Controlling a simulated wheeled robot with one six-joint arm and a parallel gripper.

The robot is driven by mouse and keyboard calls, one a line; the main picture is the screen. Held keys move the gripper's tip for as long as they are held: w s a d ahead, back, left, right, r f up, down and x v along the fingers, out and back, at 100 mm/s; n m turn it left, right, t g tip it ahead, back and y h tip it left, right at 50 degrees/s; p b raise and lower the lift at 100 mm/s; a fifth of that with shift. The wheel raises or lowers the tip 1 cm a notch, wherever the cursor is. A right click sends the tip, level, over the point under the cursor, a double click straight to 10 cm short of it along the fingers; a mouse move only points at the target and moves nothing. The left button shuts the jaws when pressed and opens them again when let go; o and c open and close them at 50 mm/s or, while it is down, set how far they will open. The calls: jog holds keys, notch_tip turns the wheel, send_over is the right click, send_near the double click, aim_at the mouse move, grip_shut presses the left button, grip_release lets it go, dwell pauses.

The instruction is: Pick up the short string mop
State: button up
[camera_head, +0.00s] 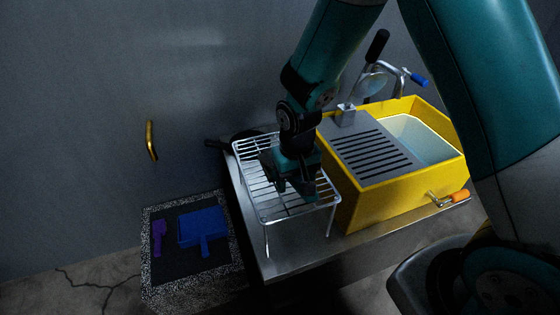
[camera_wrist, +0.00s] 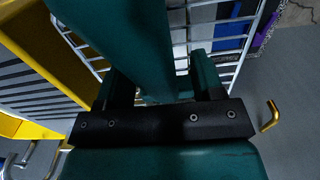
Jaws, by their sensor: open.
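I cannot make out a short string mop in either view. My gripper (camera_head: 298,188) hangs fingers down over the wire rack (camera_head: 272,212), left of the yellow tub (camera_head: 375,207). It is open, and I see nothing held in it in the head view. The wrist view shows my gripper (camera_wrist: 165,82) against the rack's white wires (camera_wrist: 228,22). A dark teal bar crosses between its fingers there, and I cannot tell what that bar is. My own arm hides part of the scene at the right.
The rack and tub stand on a metal counter (camera_head: 290,265). A slotted grey board (camera_head: 372,158) covers the tub's left part. A black-handled lever (camera_head: 377,47) and an orange handle (camera_head: 460,196) stick out. A blue dustpan (camera_head: 203,227) and purple brush (camera_head: 158,238) lie on a speckled mat.

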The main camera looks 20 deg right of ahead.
jog(key=shift+f, duration=0.35)
grip_shut()
jog(key=shift+r, duration=0.1)
notch_tip(320, 180, up, 20)
jog(key=shift+p, duration=0.3)
jog(key=c, duration=0.9)
grip_release()
grip_shut()
